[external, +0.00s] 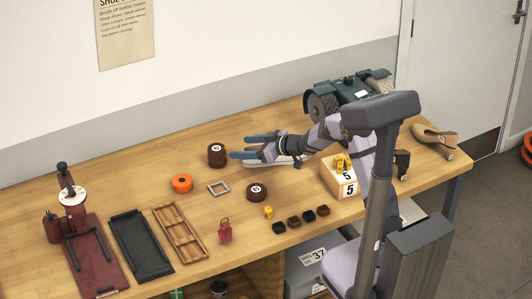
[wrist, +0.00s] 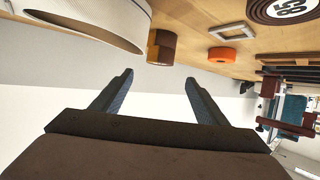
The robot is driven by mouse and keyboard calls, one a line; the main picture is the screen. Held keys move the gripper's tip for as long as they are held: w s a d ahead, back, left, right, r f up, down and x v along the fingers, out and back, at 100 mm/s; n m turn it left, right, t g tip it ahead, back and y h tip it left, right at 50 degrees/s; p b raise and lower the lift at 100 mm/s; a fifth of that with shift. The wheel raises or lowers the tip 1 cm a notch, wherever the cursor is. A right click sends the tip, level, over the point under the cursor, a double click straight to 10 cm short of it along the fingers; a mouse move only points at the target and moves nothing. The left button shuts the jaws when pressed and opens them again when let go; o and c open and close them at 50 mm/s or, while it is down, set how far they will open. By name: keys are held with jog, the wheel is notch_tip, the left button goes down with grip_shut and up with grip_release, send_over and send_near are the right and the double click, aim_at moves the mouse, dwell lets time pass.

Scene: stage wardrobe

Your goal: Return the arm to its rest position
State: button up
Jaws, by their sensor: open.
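My gripper (external: 238,146) is held out over the workbench (external: 330,238), pointing left in the external view. Its two blue fingers are apart with nothing between them. In the wrist view the gripper (wrist: 159,77) also shows open and empty, against the pale wall. My arm is bent at the elbow and reaches out from its column at the right. A pale object (external: 290,161) lies partly hidden under the wrist; a large white curved thing (wrist: 100,18) is close in the wrist view.
Brown rolls (external: 216,155), an orange roll (external: 182,183) and a metal frame (external: 218,188) are left of the gripper. Trays (external: 140,245) lie at left.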

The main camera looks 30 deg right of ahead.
jog(key=s+d+r+m+g+h+p, duration=0.2)
jog(key=s+d+m+g+h+p, duration=0.4)
jog(key=s+d, duration=0.95)
jog(key=s+f+g, duration=0.2)
jog(key=s+f, duration=0.1)
jog(key=s, duration=0.8)
jog(key=s+f+g+h, duration=0.1)
jog(key=s+f+g, duration=0.2)
jog(key=s, duration=0.8)
jog(key=shift+a+m+h, duration=0.3)
jog(key=shift+a+m, duration=0.1)
jog(key=shift+a, duration=0.05)
